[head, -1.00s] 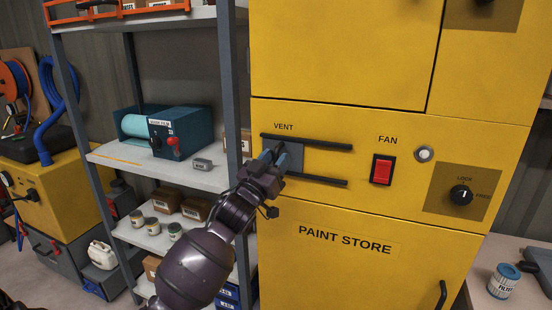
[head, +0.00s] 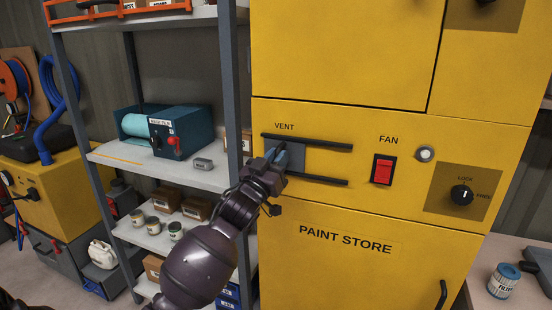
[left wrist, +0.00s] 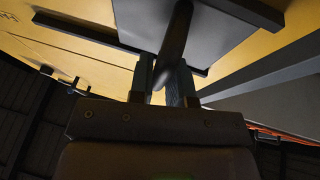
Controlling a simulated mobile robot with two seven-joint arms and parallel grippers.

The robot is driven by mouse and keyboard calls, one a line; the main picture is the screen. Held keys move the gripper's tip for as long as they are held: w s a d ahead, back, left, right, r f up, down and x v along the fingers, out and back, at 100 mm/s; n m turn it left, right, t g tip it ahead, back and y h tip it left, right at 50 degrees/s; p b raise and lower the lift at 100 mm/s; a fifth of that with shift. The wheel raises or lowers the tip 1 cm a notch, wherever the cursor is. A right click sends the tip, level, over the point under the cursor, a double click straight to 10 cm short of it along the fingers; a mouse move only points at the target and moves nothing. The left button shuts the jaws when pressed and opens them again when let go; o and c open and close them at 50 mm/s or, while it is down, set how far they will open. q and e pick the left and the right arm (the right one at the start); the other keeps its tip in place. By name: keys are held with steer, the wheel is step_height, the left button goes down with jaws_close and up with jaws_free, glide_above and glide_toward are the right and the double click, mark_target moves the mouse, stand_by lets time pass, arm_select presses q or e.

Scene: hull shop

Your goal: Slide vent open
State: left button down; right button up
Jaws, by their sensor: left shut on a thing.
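The vent's grey sliding plate (head: 297,152) sits at the left end of its two black horizontal rails, under the VENT label on the yellow cabinet. My left gripper (head: 276,157) is at the plate and hides much of its left part. In the left wrist view, my left gripper (left wrist: 166,82) has its two fingers on either side of the plate's dark handle (left wrist: 179,40) and is shut on it. The plate (left wrist: 215,30) shows behind the handle. My right gripper is not in view.
The yellow paint store cabinet (head: 345,275) carries a red fan switch (head: 383,169) and a lock knob (head: 461,195) to the right of the vent. A grey shelf rack (head: 110,157) with boxes and cans stands close on the left, beside my arm.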

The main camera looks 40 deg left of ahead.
arm_select(q)
steer(key=d, duration=0.3)
steer(key=w+d+p, duration=0.1)
steer(key=d, duration=0.2)
steer(key=w+d, duration=0.1)
steer(key=d, duration=0.2)
steer(key=shift+w+d, duration=0.15)
steer(key=shift+d, duration=0.2)
steer(key=shift+w+d, duration=0.1)
steer(key=shift+d, duration=0.3)
steer(key=c, duration=1.5)
jaws_free()
steer(key=o, duration=0.4)
steer(key=shift+d, duration=0.25)
steer(key=shift+c, duration=0.2)
steer(key=shift+a, duration=0.15)
steer(key=v, duration=1)
steer(key=shift+s+f, duration=0.15)
steer(key=shift+s, duration=0.2)
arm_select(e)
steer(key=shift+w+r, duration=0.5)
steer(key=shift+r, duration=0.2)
arm_select(q)
steer(key=shift+a, duration=0.1)
